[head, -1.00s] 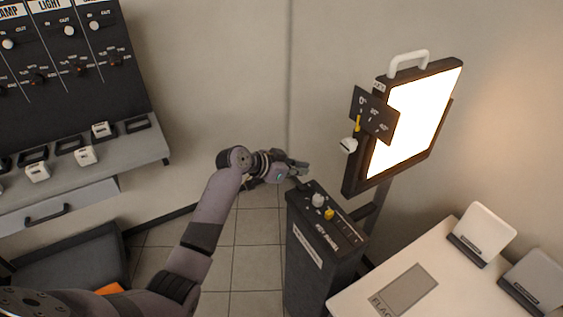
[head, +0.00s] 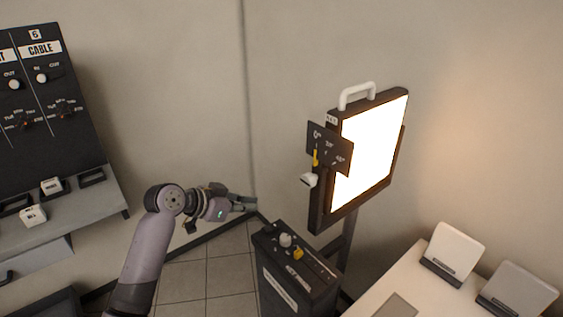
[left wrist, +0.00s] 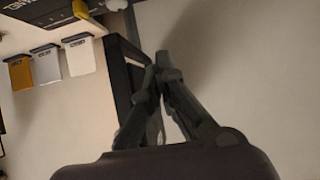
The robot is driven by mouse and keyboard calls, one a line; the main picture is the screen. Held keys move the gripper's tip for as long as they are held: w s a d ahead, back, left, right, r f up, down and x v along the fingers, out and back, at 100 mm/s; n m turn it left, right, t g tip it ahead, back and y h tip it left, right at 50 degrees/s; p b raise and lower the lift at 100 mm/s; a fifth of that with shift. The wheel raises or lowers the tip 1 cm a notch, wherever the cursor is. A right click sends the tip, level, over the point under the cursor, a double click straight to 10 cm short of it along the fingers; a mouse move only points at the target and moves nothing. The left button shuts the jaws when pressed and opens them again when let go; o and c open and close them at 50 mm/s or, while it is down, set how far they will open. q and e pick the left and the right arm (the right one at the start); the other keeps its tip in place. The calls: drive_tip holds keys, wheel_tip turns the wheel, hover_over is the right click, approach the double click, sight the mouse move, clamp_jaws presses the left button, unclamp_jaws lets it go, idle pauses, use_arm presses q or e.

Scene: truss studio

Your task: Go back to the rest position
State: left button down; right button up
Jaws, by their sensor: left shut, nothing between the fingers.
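My left gripper (head: 246,203) reaches in from the left in the head view, at the end of my purple-grey arm. It is in the air just left of the dark control pedestal (head: 300,282), apart from its knobs. In the left wrist view its fingers (left wrist: 160,64) come together at the tips with nothing between them. My right gripper is not in either view.
A bright light panel (head: 370,150) with a white handle stands behind the pedestal. A dark switch board (head: 45,110) with a grey ledge (head: 85,215) is at the left. A pale table (head: 420,275) with upright tablets is at lower right. Tiled floor (head: 205,275) lies below.

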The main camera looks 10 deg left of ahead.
use_arm(q)
drive_tip(key=s+d+f+n+g+y, duration=0.2)
drive_tip(key=s+d+f+g+y, duration=0.1)
drive_tip(key=s+f, duration=1.15)
drive_tip(key=s+f+n+g+y, duration=0.2)
drive_tip(key=s+n+g+y, duration=0.15)
drive_tip(key=s, duration=1.75)
wheel_tip(320, 180, down, 28)
drive_tip(key=s+b, duration=0.2)
drive_tip(key=s+a+f+g, duration=0.1)
drive_tip(key=s+a+f, duration=0.1)
drive_tip(key=s+f, duration=0.6)
drive_tip(key=s+a+f+b, duration=0.1)
drive_tip(key=s+a+f, duration=0.1)
drive_tip(key=s+f, duration=0.6)
drive_tip(key=shift+s+f+g+y, duration=0.2)
drive_tip(key=shift+f+g+y, duration=0.15)
drive_tip(key=shift+f, duration=0.5)
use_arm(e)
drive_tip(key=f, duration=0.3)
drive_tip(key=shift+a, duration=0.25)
